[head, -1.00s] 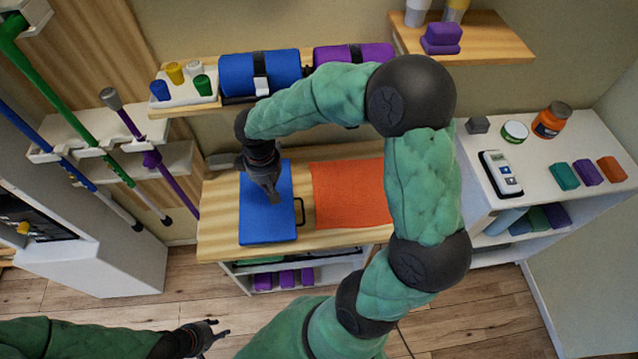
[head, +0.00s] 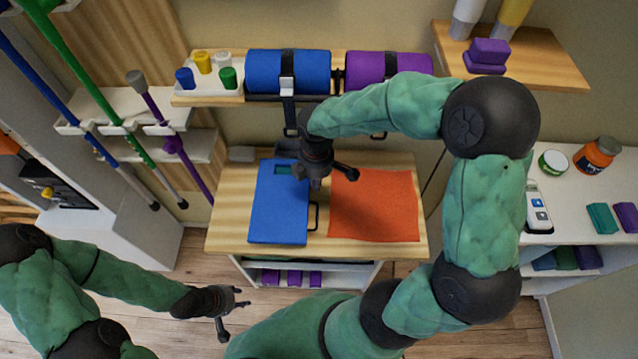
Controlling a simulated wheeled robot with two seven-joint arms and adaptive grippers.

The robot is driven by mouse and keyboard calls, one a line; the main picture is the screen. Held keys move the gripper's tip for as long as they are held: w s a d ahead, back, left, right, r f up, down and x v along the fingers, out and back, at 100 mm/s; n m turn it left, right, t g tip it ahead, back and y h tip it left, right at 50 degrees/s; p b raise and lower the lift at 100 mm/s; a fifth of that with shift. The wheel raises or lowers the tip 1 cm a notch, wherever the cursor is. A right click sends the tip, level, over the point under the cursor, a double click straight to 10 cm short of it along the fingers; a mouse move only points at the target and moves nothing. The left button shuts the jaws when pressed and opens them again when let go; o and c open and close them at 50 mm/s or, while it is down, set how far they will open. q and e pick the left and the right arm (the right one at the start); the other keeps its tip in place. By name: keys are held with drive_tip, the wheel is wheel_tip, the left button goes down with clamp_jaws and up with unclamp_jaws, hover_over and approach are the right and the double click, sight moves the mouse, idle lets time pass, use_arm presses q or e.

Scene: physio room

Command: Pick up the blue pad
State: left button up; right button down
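The blue pad (head: 278,210) lies flat on the wooden top of a low cabinet. A black loop handle (head: 314,215) sticks out from its right edge, and a small dark green patch (head: 284,169) shows near its far end. My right gripper (head: 322,180) hangs above the pad's far right corner and the gap beside it. Its fingers are spread and hold nothing; I cannot tell its exact height. My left gripper (head: 236,311) is open and empty, in front of the cabinet and nearer to me than the pad.
An orange cloth (head: 374,205) lies right of the pad on the wooden top (head: 232,215). A shelf (head: 210,98) above holds a blue roll (head: 265,70), a purple roll (head: 375,68) and small cups. Poles stand at left. A white counter (head: 570,185) is at right.

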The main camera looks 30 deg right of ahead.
sight(311, 203)
wheel_tip(311, 203, down, 8)
drive_tip(key=b, duration=0.2)
drive_tip(key=shift+b, duration=0.35)
drive_tip(key=shift+w+a+r, duration=0.1)
drive_tip(key=shift+w+a, duration=0.05)
drive_tip(key=shift+a, duration=0.3)
drive_tip(key=shift+w+a+p, duration=0.2)
drive_tip(key=shift+a+p, duration=0.15)
